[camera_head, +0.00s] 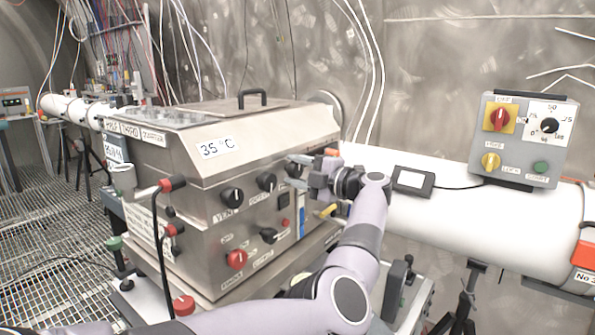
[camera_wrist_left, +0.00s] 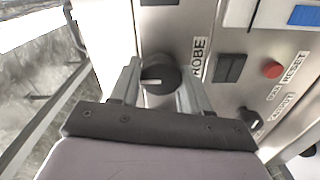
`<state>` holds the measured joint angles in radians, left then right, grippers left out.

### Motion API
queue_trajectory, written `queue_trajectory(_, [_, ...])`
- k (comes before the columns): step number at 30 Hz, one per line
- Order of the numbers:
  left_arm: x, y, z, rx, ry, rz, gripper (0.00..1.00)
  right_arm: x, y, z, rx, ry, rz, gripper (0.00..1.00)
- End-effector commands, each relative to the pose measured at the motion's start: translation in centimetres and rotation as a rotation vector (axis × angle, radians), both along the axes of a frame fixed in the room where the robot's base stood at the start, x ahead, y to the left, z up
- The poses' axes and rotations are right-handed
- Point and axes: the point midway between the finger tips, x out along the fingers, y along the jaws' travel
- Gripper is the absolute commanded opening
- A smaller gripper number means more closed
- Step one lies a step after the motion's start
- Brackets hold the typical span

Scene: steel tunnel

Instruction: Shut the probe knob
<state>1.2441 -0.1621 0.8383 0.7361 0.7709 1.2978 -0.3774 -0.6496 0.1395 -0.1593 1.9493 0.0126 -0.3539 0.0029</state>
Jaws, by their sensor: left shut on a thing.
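The probe knob (camera_wrist_left: 160,74) is a round black knob with a white pointer line, on the steel panel beside the PROBE label (camera_wrist_left: 198,60) in the left wrist view. The pointer line lies roughly level across that picture. My left gripper (camera_wrist_left: 157,82) has one finger on each side of the knob and is shut on it. In the head view my left gripper (camera_head: 299,171) reaches the upper right of the front panel of the steel box (camera_head: 250,150). The knob is mostly hidden by the fingers there. My right gripper is not in view.
Other black knobs (camera_head: 232,196), a red knob (camera_head: 236,259) and a red button (camera_wrist_left: 272,69) sit on the same panel. A black switch (camera_wrist_left: 229,68) is close to the gripper. A white pipe (camera_head: 440,225) with a grey control box (camera_head: 522,140) stands to the right.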

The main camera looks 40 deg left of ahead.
Motion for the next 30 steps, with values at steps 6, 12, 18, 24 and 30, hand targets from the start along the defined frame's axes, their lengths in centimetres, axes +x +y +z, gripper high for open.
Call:
queue_trajectory(6, [0.0, 0.0, 0.0, -0.001, 0.01, -0.001, 0.16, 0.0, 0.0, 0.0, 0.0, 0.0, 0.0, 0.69])
queue_trajectory(12, [0.0, 0.0, 0.0, -0.001, 0.009, -0.001, 0.16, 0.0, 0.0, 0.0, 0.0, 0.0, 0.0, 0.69])
queue_trajectory(18, [0.0, 0.0, 0.0, -0.001, 0.008, -0.001, 0.69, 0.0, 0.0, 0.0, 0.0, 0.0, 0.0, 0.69])
queue_trajectory(24, [0.1, -0.3, -0.1, -0.001, 0.007, -0.001, 0.69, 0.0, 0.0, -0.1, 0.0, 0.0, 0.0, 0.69])
queue_trajectory(30, [0.4, -3.0, -0.3, 0.0, 0.005, -0.004, 0.69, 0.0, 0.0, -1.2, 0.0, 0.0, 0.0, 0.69])
